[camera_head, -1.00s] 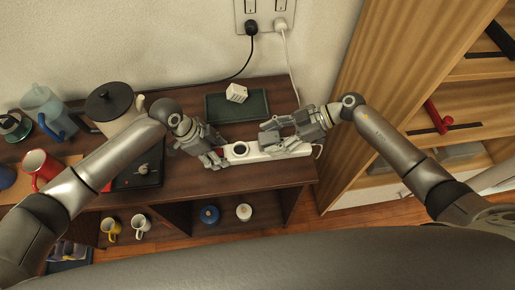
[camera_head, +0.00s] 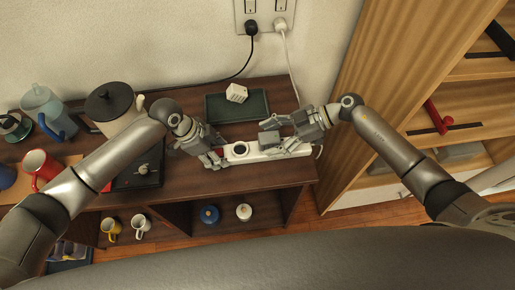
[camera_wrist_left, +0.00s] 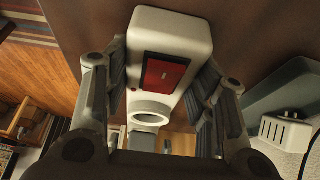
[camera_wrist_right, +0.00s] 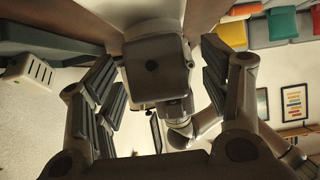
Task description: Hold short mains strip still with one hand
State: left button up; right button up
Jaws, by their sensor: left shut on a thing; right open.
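The short mains strip (camera_head: 240,153) is white and lies on the dark wooden top near its front edge. It has a round socket and, in the left wrist view, a red switch on its white body (camera_wrist_left: 180,28). My left gripper (camera_head: 219,160) is shut on the strip's left end, with fingers on both sides of it. My right gripper (camera_head: 267,133) is open over the strip's right part and hides some of it. In the right wrist view a grey block (camera_wrist_right: 155,68) with a dark round spot lies between the open fingers; I cannot tell whether they touch it.
Behind the strip, a white slotted cube (camera_head: 236,93) sits on a dark tray (camera_head: 222,112). A lidded pot (camera_head: 112,105), a blue-handled jug (camera_head: 42,103) and a red mug (camera_head: 40,167) stand at left. A wooden shelf unit (camera_head: 365,70) rises at right.

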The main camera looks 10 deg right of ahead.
jog(key=v, duration=0.7)
jog(key=shift+d+r, duration=0.1)
jog(key=shift+d, duration=0.1)
jog(key=shift+c, duration=0.4)
jog(key=shift+d+r, duration=0.1)
jog(key=shift+d, duration=0.1)
jog(key=shift+c, duration=0.9)
jog(key=shift+d+r, duration=0.25)
jog(key=shift+d, duration=0.15)
jog(key=shift+x, duration=4.45)
